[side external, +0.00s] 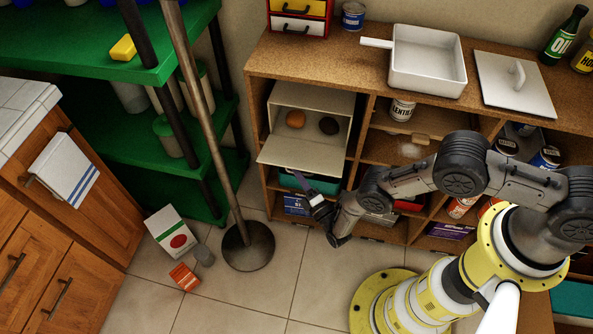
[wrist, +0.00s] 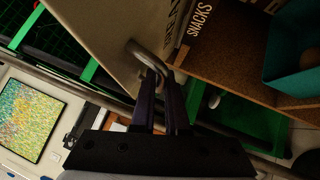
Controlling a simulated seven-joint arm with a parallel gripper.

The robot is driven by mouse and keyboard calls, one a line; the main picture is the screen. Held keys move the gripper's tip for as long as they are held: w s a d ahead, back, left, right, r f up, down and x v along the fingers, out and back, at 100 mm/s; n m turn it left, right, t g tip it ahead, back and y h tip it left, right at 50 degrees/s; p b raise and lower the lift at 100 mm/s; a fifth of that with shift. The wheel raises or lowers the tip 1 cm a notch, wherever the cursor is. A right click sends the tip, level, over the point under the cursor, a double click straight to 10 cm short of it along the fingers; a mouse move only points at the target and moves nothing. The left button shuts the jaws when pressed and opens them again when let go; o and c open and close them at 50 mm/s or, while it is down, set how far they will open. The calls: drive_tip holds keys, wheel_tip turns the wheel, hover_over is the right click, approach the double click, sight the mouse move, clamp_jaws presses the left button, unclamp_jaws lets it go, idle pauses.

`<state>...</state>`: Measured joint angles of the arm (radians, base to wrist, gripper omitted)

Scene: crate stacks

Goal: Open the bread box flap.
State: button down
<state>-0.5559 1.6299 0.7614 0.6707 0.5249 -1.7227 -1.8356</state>
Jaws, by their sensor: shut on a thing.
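The cream bread box (side external: 334,103) sits in the upper left compartment of the wooden shelf unit. Its flap (side external: 301,154) is folded down and out, roughly level, so the box front is open. Two round items, one orange-brown (side external: 295,119) and one dark (side external: 329,126), lie inside. My gripper (side external: 301,180) is at the flap's outer edge. In the wrist view the flap (wrist: 112,32) carries a metal loop handle (wrist: 142,49), and my gripper (wrist: 161,78) is shut on it. The side view does not show the handle clearly.
A teal bin (side external: 292,182) stands under the flap; it also shows in the wrist view (wrist: 293,72). A metal pole (side external: 204,105) on a round base (side external: 248,246) stands left of the shelf. A carton (side external: 170,233) and small items lie on the floor, which is otherwise partly clear.

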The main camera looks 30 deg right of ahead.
drive_tip(key=shift+w+a+r, duration=0.15)
drive_tip(key=shift+a+r, duration=0.05)
drive_tip(key=shift+a, duration=0.1)
drive_tip(key=c, duration=1.2)
unclamp_jaws()
drive_tip(key=v, duration=1.4)
drive_tip(key=shift+d, duration=0.25)
